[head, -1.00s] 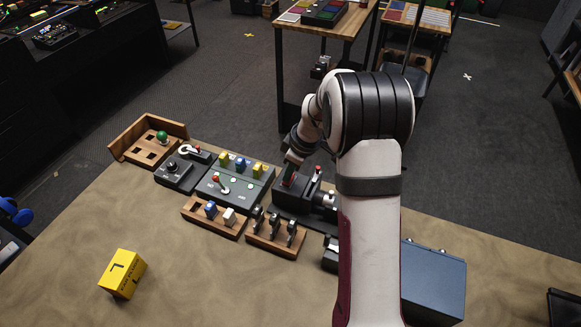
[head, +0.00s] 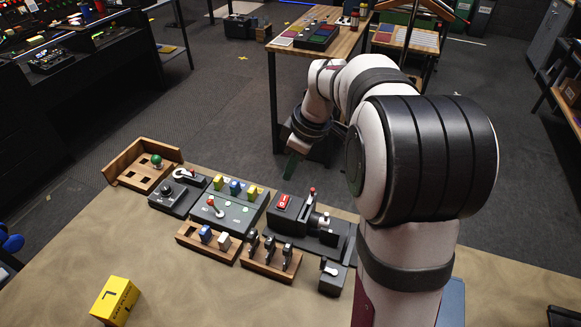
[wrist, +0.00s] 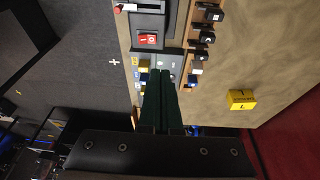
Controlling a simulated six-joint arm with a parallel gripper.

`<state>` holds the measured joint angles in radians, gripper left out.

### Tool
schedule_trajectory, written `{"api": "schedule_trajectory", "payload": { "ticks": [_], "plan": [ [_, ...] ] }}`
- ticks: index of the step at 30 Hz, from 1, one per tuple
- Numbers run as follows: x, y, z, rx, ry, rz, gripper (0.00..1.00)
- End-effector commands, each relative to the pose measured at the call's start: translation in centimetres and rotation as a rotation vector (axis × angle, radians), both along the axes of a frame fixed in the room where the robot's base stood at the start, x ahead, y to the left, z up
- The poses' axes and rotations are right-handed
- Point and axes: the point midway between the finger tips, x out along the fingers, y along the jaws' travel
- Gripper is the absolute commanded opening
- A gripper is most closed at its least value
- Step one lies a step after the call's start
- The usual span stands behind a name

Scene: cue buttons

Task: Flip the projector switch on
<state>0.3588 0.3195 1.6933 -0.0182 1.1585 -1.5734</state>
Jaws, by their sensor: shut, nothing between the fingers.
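A red rocker switch (head: 284,203) with white marks sits on top of a dark machine (head: 318,232), which I take for the projector. The switch also shows in the wrist view (wrist: 148,39), with white marks on both halves; I cannot tell which half is pressed. My gripper (head: 291,166) has dark green fingers and is shut and empty. In the head view it hangs above and beyond the switch, apart from it. In the wrist view the fingertips (wrist: 160,72) point toward the panels, with the switch ahead of them.
Wooden racks (head: 270,262) stand in front. A yellow block (head: 115,300) lies front left. The front tabletop is largely clear.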

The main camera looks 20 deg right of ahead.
Motion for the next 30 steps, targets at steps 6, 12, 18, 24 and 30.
{"api": "schedule_trajectory", "payload": {
  "ticks": [6,12,18,24,30],
  "plan": [
    [0.3,-0.9,0.7,-0.067,-0.069,0.0,0.0],
    [0.4,-1.0,0.6,-0.069,-0.071,-0.001,0.0],
    [0.9,-0.8,-1.1,-0.069,-0.068,0.0,0.0],
    [2.1,-0.3,-5.2,-0.067,-0.066,0.001,0.0],
    [3.4,0.2,-9.3,-0.068,-0.067,0.0,0.0]
  ]
}}
